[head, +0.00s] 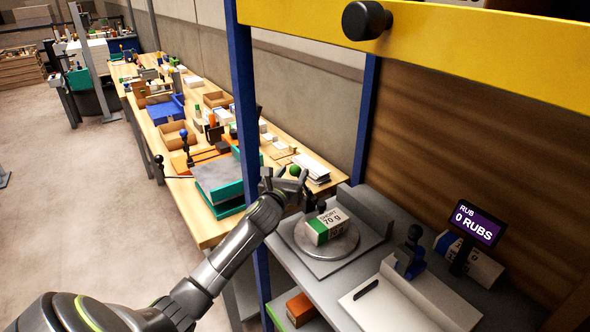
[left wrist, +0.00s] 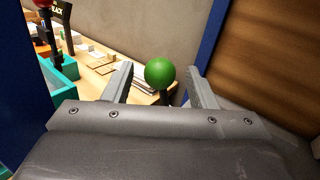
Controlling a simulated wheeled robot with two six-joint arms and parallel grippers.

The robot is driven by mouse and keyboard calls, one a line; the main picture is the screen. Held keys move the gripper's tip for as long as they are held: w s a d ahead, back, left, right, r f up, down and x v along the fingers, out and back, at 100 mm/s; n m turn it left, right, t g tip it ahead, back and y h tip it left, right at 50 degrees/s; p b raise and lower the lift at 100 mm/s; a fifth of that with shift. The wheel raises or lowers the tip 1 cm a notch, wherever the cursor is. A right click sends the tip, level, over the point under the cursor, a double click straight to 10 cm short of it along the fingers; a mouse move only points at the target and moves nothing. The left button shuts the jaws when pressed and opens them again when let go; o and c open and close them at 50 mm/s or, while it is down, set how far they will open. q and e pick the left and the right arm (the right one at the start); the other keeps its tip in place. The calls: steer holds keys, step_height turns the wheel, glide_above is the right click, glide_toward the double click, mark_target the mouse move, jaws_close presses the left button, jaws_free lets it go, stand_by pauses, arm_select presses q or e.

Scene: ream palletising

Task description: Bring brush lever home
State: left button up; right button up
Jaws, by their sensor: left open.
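A lever with a green ball knob (head: 293,171) stands by the left edge of the grey shelf, and I take it for the brush lever. Its knob also shows in the left wrist view (left wrist: 160,73), framed between the two fingers, with a dark stem below. My left gripper (head: 287,183) is open and close to the knob; I cannot tell whether it touches. The lever's lower part is hidden behind my gripper. A ream marked SHORT 70 g (head: 327,226) lies on a round plate (head: 341,246) to the right. My right gripper is not in view.
A blue post (head: 243,90) stands just left of my gripper, and a yellow beam (head: 440,40) crosses above. A purple display (head: 474,221) reads 0 RUBS. A white panel (head: 385,308) lies at the front right. A cluttered wooden bench (head: 210,232) runs along the wall.

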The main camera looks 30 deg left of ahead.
arm_select(q)
steer(key=shift+x, duration=1.15)
jaws_close()
